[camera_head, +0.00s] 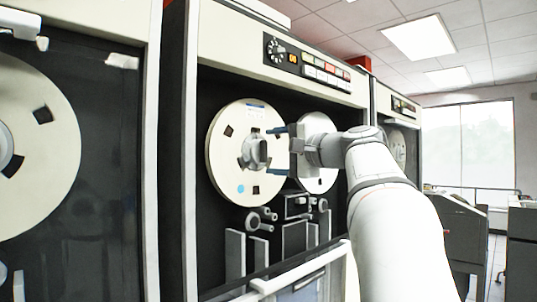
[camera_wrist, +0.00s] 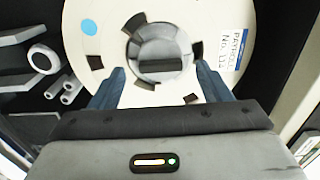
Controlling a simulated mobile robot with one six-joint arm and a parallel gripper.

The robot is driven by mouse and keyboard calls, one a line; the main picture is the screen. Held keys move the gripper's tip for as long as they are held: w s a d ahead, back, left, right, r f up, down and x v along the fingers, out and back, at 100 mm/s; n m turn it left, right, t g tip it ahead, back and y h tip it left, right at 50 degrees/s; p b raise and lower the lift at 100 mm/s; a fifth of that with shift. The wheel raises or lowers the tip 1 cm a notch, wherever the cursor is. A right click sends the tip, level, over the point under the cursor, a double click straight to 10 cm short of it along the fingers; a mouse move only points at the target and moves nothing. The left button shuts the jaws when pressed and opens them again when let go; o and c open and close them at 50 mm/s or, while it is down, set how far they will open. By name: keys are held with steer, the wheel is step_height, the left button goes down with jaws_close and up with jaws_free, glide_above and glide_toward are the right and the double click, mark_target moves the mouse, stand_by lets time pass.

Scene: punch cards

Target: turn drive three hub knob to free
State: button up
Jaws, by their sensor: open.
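The hub knob (camera_head: 256,151) sits at the centre of a cream tape reel (camera_head: 228,170) on the middle tape drive. In the wrist view the knob (camera_wrist: 161,66) is a round grey hub with a bar grip across it, lying near level in that picture. The reel (camera_wrist: 105,25) carries a blue dot and a white label with handwriting. My gripper (camera_head: 279,151) is open and empty, facing the knob from the right in the head view. In the wrist view its two blue fingers (camera_wrist: 160,85) stand apart, below and to either side of the knob, with no contact visible.
A second reel (camera_head: 318,178) is partly behind my gripper. Rollers and guides (camera_head: 262,218) sit below the reels. A control panel (camera_head: 305,65) with buttons is above. Another drive with a large reel (camera_head: 40,140) stands at left, and a third drive (camera_head: 398,145) stands beyond my arm.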

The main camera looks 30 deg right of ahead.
steer(key=shift+v, duration=2.4)
steer(key=a+f+n+g+h+p, duration=0.15)
steer(key=a+f+g, duration=0.35)
steer(key=f, duration=0.5)
steer(key=a+f+n+g+p, duration=0.2)
steer(key=a+f, duration=0.5)
steer(key=f, duration=0.3)
steer(key=s+a+f+n+g+h+p, duration=0.2)
steer(key=s+f+n, duration=0.3)
steer(key=s+f, duration=0.4)
steer(key=s+a+f+n+g+h+p, duration=0.2)
steer(key=s+a+f+n+g, duration=0.2)
steer(key=s+f, duration=0.6)
step_height(320, 180, down, 3)
steer(key=shift+f+n+g+h+p, duration=0.2)
steer(key=shift+n+g+h+p, duration=0.15)
steer(key=shift+n+g, duration=0.35)
